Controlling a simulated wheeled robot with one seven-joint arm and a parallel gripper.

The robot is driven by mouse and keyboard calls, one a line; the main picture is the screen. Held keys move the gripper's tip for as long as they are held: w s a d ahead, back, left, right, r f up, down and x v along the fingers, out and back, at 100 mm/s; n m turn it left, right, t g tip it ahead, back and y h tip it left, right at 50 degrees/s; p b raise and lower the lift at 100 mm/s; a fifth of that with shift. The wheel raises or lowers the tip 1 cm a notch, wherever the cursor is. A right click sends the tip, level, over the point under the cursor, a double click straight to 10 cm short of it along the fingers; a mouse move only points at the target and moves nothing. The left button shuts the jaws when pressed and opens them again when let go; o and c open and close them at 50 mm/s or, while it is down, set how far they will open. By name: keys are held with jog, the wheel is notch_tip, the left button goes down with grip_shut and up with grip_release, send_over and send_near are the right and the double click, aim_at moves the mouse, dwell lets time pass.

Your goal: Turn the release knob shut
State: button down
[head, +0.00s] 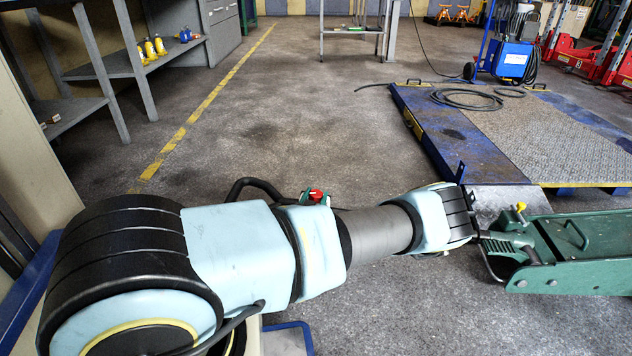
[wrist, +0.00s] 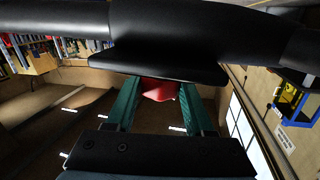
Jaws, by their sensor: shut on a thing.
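The release knob is red (wrist: 160,91) and sits between my gripper's two green fingers (wrist: 160,86) in the wrist view. The fingers close on it from both sides. A broad black part crosses just beyond the fingertips and hides part of the knob. The green trolley jack (head: 572,262) stands on the floor at the right. I cannot tell how far the knob is turned.
A blue platform (head: 440,140) with a patterned plate lies beyond the jack. Grey shelves (head: 95,65) stand at the far left. The floor between shelves and platform is mostly clear.

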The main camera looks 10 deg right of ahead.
jog(key=m+g+h+p, duration=0.1)
jog(key=p, duration=0.1)
jog(key=m+g+h+p, duration=0.1)
jog(key=h+p, duration=0.1)
jog(key=shift+a+r+m+g, duration=0.1)
jog(key=shift+r+m+g, duration=0.2)
jog(key=shift+f+m+g+h+p, duration=0.15)
jog(key=shift+m+g+h+p, duration=0.55)
jog(key=shift+h+p, duration=0.2)
jog(key=shift+f, duration=0.1)
jog(key=shift+c, duration=1.4)
grip_release()
